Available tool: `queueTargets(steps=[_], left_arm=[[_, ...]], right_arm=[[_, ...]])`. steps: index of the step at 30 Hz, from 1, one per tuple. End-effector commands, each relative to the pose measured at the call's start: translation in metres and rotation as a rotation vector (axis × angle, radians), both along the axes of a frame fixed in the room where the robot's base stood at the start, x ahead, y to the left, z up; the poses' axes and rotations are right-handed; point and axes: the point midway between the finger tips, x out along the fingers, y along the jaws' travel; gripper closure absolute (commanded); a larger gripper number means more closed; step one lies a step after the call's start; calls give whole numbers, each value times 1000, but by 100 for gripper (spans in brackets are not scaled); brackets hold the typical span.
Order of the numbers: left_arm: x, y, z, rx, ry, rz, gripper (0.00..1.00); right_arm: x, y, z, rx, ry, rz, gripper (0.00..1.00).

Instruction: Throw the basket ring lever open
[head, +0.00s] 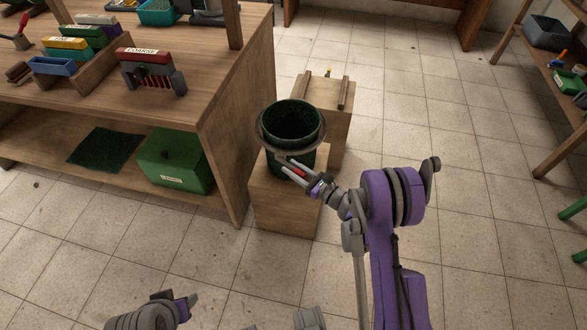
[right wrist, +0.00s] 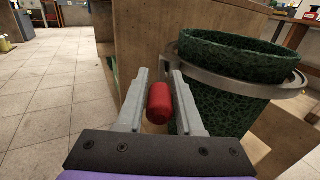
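The dark green mesh basket (head: 293,121) stands upright on a wooden block, with a grey metal ring (head: 262,138) around it below its rim. The basket (right wrist: 240,52) and ring (right wrist: 287,88) also show at the right of the right wrist view. In the head view, my right gripper (head: 297,170) is at the ring's near side, with the lever (head: 297,172) mostly hidden. Part of my left arm shows at the bottom left; its fingertips are unclear.
The wooden block (head: 272,205) under the basket stands beside the workbench (head: 222,150). A second wooden stand (head: 338,120) is behind it. A green box (head: 175,160) sits on the bench's lower shelf.

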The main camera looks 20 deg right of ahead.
Motion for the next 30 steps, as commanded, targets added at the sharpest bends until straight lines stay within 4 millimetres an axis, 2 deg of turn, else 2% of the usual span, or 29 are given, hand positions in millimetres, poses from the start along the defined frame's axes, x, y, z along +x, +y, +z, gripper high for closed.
queueTargets(steps=[1,5,6,30], left_arm=[[0,0,0,0,0,0,50],[0,0,0,0,0,0,50],[0,0,0,0,0,0,50],[0,0,0,0,0,0,50]], right_arm=[[0,0,0,0,0,0,75],[0,0,0,0,0,0,99],[0,0,0,0,0,0,100],[0,0,0,0,0,0,100]])
